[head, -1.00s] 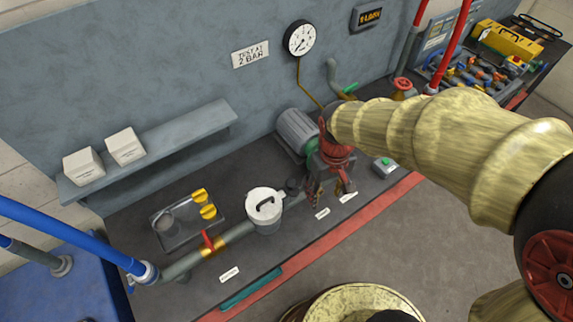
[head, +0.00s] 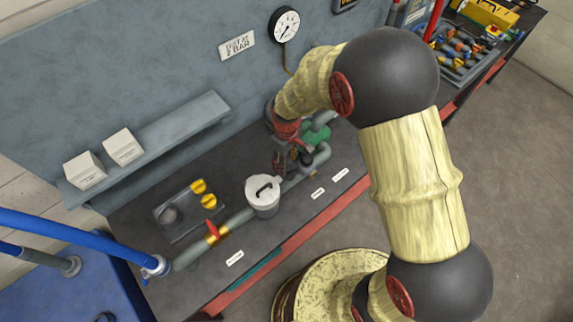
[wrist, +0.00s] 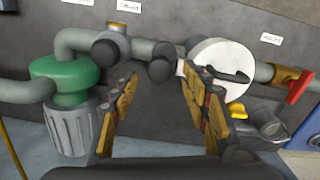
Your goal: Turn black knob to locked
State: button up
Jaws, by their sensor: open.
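In the wrist view a black round knob (wrist: 161,68) stands on the grey pipe between and beyond the tips of my gripper (wrist: 158,82). My gripper is open, with nothing between its fingers. A second black round end (wrist: 106,52) sits to the left, on a valve body with a brass top. I cannot tell from the small labels which black part is marked for locking, nor read a locked mark. In the head view my gripper (head: 290,165) points down over the bench by the pipe, and it hides the black knob there.
A white-lidded canister (head: 263,197) stands left of my gripper. Beyond it are a brass valve with a red handle (head: 212,229) and a tray (head: 178,236) with yellow parts. The green pump (wrist: 66,75) is at left in the wrist view. A shelf (head: 185,128) with two white boxes runs along the wall.

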aim_at(288, 172)
jog(key=shift+f, duration=1.45)
jog(key=shift+c, duration=0.7)
jog(key=c, duration=1)
